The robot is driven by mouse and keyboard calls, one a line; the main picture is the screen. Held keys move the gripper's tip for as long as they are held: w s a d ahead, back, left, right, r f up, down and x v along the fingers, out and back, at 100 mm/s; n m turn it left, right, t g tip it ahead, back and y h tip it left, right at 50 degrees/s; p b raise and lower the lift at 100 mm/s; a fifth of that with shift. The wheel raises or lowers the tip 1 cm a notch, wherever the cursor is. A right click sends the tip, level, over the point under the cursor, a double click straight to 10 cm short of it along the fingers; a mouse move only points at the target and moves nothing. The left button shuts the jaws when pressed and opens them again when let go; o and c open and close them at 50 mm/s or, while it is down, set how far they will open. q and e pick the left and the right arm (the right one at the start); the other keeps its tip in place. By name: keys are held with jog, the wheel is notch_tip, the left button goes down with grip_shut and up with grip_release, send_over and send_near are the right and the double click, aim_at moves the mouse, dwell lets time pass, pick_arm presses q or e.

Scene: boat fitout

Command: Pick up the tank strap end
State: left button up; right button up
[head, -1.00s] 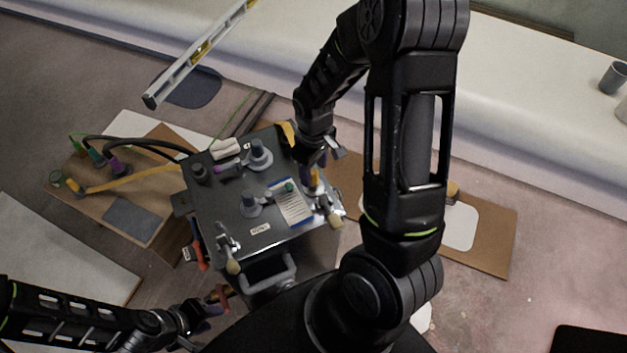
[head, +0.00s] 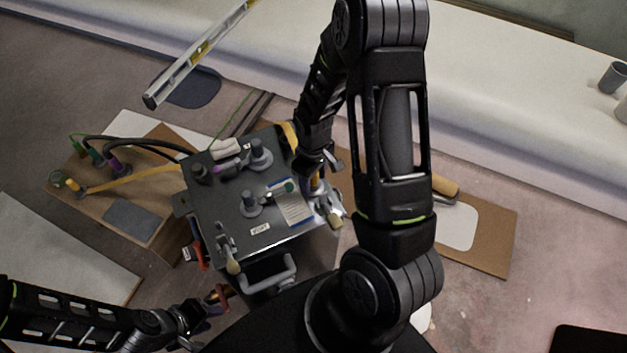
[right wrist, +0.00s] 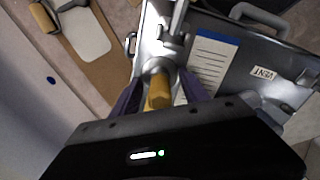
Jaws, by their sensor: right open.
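My right gripper (head: 318,180) is over the right edge of the grey tank (head: 225,210). In the right wrist view its purple fingers (right wrist: 163,98) stand apart on either side of a short ochre-yellow piece (right wrist: 159,88). I cannot tell whether this piece is the tank strap end or a handle, or whether the fingers touch it. A yellow strap (head: 140,179) runs left from the tank to a board. More yellow strap (head: 291,134) shows at the tank's far right corner, partly behind my arm. My left gripper (head: 217,303) is low at the left front, its jaws unclear.
A metal clamp (head: 330,207) sits on the tank's right edge. Fittings and a blue-topped card (head: 293,207) lie on the tank top. A tank handle (head: 268,275) faces me. Black hoses (head: 150,143) run left. A cardboard sheet (head: 490,240) lies to the right.

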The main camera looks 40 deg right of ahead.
jog(key=shift+c, duration=0.5)
grip_shut()
